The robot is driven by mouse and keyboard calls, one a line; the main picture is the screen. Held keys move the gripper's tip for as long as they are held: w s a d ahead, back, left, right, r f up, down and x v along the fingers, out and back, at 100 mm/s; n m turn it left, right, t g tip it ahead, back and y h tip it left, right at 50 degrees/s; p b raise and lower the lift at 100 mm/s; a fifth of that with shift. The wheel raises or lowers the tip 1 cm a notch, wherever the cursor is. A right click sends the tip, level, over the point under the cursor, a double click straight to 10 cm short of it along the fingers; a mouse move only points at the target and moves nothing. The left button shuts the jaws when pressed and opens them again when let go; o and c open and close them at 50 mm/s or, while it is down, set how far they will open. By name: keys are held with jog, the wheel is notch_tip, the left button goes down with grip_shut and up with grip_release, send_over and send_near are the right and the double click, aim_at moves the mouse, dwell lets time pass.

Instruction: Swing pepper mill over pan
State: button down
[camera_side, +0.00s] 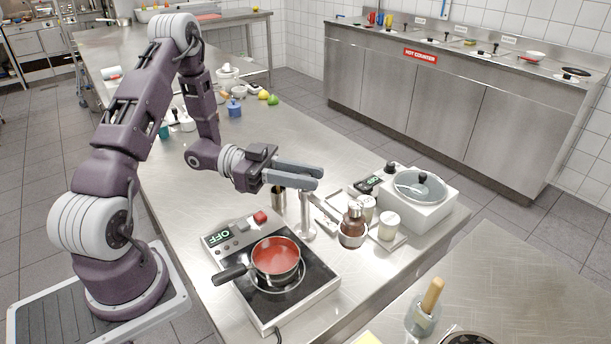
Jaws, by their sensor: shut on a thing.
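The pan (276,257), red inside with a dark handle pointing left, sits on the black hot plate (312,285). My gripper (305,178) is above and behind the hot plate, up and to the right of the pan. It is shut on a slender silver-grey upright piece, which I take to be the pepper mill (306,218). The mill hangs below the fingertips with its wider end down, right of the pan and not over it. The fingers hide its top. I cannot tell whether its lower end touches the counter.
A brown bottle with a silver top (353,226) and pale jars (389,226) stand to the right. Beyond them is a white appliance with a glass lid (419,188). The counter's middle is fairly clear.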

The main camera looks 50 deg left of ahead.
jog(key=shift+m+g, duration=0.3)
jog(key=shift+g, duration=0.1)
jog(key=m+g+h, duration=0.1)
jog(key=m+g, duration=0.2)
jog(key=g, duration=0.1)
jog(key=m+g+h, duration=0.2)
jog(key=g, duration=0.2)
jog(key=shift+m+g, duration=0.3)
jog(key=shift+m, duration=0.1)
jog(key=m+g, duration=0.2)
jog(key=g, duration=0.2)
jog(key=m+g+y, duration=0.1)
jog(key=m+g, duration=0.2)
jog(key=g, duration=0.1)
jog(key=shift+y, duration=0.3)
jog(key=shift+m+g+y, duration=0.3)
jog(key=shift+m+g, duration=0.2)
jog(key=c, duration=1.2)
grip_release()
